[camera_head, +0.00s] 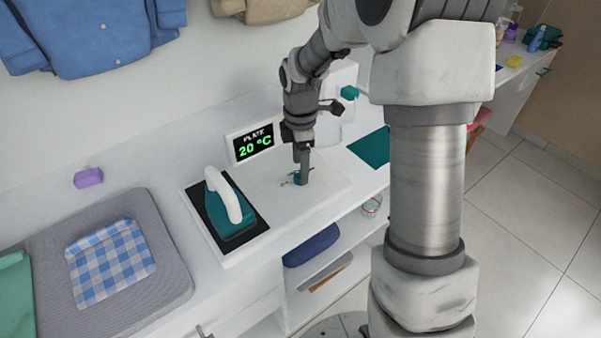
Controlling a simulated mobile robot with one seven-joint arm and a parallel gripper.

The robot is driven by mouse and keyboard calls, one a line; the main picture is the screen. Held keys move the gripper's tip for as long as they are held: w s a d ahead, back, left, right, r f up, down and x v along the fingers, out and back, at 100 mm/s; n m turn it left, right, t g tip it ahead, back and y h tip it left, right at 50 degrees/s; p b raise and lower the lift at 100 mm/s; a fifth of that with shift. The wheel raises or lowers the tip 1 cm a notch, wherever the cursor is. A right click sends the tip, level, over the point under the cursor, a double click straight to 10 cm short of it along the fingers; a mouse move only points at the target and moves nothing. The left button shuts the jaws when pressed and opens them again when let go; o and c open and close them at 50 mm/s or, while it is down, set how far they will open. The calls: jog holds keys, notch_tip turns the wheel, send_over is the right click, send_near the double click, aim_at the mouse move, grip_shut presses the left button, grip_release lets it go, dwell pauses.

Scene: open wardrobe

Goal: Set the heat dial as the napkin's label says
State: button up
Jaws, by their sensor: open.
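A blue-and-white checked napkin (110,262) lies on a grey padded board at the left; I cannot make out a label on it. A small teal dial (300,179) sits on the white top of the iron station, with small dark marks beside it. My gripper (302,168) points down at the dial, its fingers at or just above it. The jaws are open; I cannot tell whether they touch the dial. A display (253,144) behind reads "PLATE 20 °C". A teal iron with a white handle (229,205) rests on the dark plate (200,210).
The grey board (172,285) fills the left counter, with a green cloth (15,295) at its edge. A purple block (88,177) lies behind it. A teal mat (372,148) is right of the station. Shelves below hold a dark blue item (311,245) and a can (371,205).

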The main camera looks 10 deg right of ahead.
jog(key=shift+f, duration=1.25)
grip_shut()
